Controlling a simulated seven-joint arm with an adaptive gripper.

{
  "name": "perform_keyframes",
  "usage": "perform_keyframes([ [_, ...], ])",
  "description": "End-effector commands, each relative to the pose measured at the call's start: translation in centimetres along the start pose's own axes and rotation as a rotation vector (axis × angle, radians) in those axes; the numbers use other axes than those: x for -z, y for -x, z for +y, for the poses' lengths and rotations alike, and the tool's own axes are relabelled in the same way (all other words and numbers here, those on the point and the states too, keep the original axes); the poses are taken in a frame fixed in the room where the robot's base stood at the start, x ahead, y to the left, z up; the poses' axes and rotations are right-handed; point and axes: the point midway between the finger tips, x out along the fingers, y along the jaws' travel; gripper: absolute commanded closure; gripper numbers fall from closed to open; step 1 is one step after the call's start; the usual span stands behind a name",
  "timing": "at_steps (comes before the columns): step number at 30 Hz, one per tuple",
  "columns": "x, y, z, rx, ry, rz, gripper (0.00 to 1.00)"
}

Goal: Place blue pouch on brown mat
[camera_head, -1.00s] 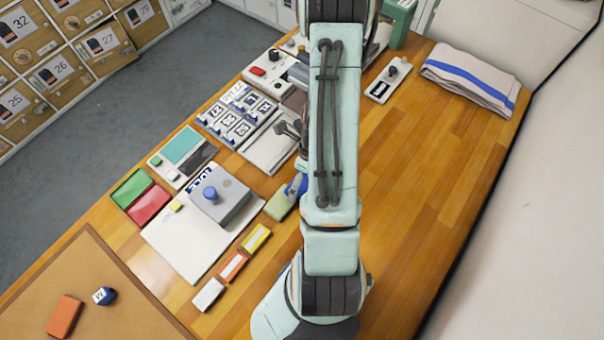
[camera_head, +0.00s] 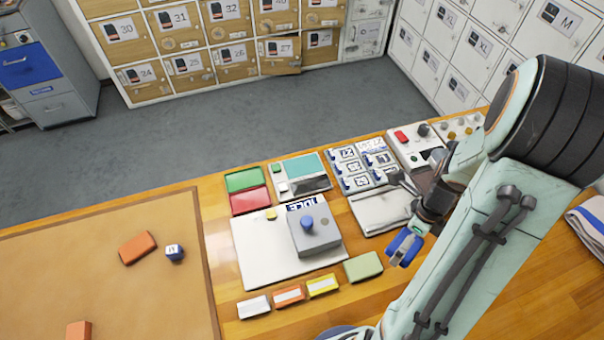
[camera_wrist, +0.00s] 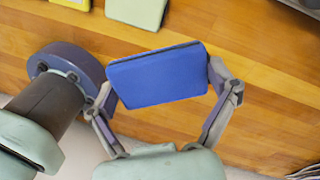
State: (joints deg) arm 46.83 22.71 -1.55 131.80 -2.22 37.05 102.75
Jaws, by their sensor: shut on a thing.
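The blue pouch (camera_wrist: 158,78) is a flat rectangle held between the two fingers of my gripper (camera_wrist: 165,85) in the wrist view. In the head view my gripper (camera_head: 408,240) is right of the middle, shut on the blue pouch (camera_head: 402,245), which is partly hidden by the fingers. The pouch appears to be above the table, to the right of a green pad. The brown mat (camera_head: 60,270) lies flat at the left end of the table, well to the left of my gripper.
On the mat are an orange block (camera_head: 137,248), a small blue-and-white block (camera_head: 175,252) and another orange block (camera_head: 78,330). Between mat and gripper stand a white board (camera_head: 255,260) with a grey box (camera_head: 316,236), the green pad (camera_head: 363,266) and small coloured blocks (camera_head: 289,295).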

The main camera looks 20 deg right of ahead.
Motion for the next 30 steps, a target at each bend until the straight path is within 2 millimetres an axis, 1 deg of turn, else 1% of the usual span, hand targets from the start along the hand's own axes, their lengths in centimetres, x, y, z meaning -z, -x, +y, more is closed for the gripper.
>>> perform_keyframes([
  [2,-0.3,-0.1,-0.1,0.018,0.123,0.028,0.51],
  [5,-2.2,-0.1,0.1,0.043,0.337,0.069,0.51],
  [8,-4.5,0.0,0.7,0.064,0.547,0.107,0.51],
  [10,-6.4,-0.1,1.5,0.078,0.702,0.132,0.51],
  [14,-10.4,-0.1,3.8,0.106,1.020,0.178,0.51],
  [15,-11.8,-0.2,4.8,0.113,1.127,0.193,0.51],
  [17,-13.8,-0.4,6.8,0.124,1.292,0.214,0.51],
  [18,-15.2,-0.5,8.2,0.132,1.405,0.226,0.51],
  [20,-17.0,-0.8,10.7,0.143,1.568,0.242,0.51],
  [22,-18.6,-1.2,13.9,0.151,1.748,0.257,0.51],
  [23,-19.2,-1.3,15.4,0.155,1.820,0.262,0.51],
  [24,-19.9,-1.6,17.4,0.160,1.911,0.267,0.51],
  [26,-20.5,-2.0,20.4,0.167,2.038,0.272,0.51],
  [27,-20.7,-2.2,22.4,0.170,2.117,0.274,0.51],
  [29,-20.6,-2.6,25.3,0.174,2.229,0.274,0.51],
  [30,-20.5,-2.9,27.1,0.176,2.298,0.273,0.51],
])
